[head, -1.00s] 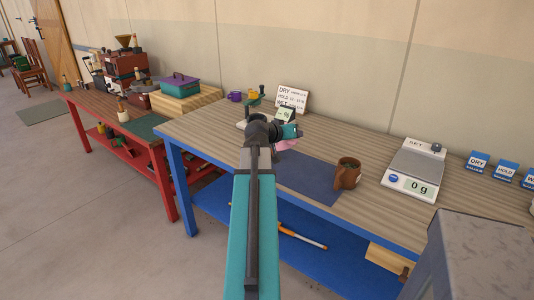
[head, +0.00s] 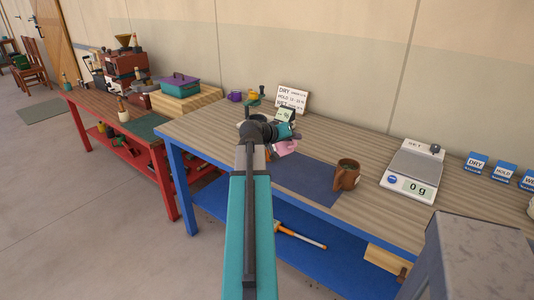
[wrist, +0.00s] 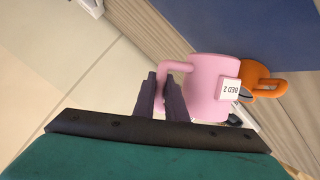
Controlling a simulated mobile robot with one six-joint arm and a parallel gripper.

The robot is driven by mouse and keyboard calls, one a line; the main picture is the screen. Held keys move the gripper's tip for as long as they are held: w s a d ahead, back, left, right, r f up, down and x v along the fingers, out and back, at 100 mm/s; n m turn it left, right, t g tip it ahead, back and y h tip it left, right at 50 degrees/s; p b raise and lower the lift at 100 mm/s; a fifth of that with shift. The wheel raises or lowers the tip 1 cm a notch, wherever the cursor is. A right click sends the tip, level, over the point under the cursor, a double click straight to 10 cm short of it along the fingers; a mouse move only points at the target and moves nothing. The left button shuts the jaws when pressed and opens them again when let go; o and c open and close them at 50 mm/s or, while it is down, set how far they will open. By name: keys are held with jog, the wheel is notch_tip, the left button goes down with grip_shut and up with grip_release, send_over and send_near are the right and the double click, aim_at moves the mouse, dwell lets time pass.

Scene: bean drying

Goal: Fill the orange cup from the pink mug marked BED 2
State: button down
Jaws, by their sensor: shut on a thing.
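The pink mug (wrist: 208,85) fills the middle of the wrist view, its BED 2 label upside down there. My gripper (wrist: 165,85) is shut on its handle. In the head view the pink mug (head: 286,147) shows just below my gripper (head: 291,133), above the table and apparently tilted. The orange cup (wrist: 262,80) shows just beyond the pink mug in the wrist view, partly hidden by it. In the head view only a sliver of orange (head: 268,155) shows beside my arm. The mug's contents and any falling beans cannot be seen.
A brown mug (head: 347,174) stands on the blue mat's (head: 306,182) right side. A scale (head: 414,168) reading 0 g is farther right, with small blue DRY and HOLD boxes beyond it. A white sign (head: 293,96) and a purple mug (head: 234,96) stand at the back.

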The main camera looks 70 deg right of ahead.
jog(key=shift+r, duration=0.1)
dwell(0.3)
jog(key=shift+w+d+r+n+p, duration=0.15)
jog(key=shift+w+n+p, duration=0.15)
jog(key=shift+p, duration=0.25)
jog(key=shift+g, duration=0.3)
jog(key=shift+w+d+r+n+y+p, duration=0.1)
jog(key=shift+w+d+n+y+p, duration=0.1)
jog(key=shift+n+y+p, duration=0.3)
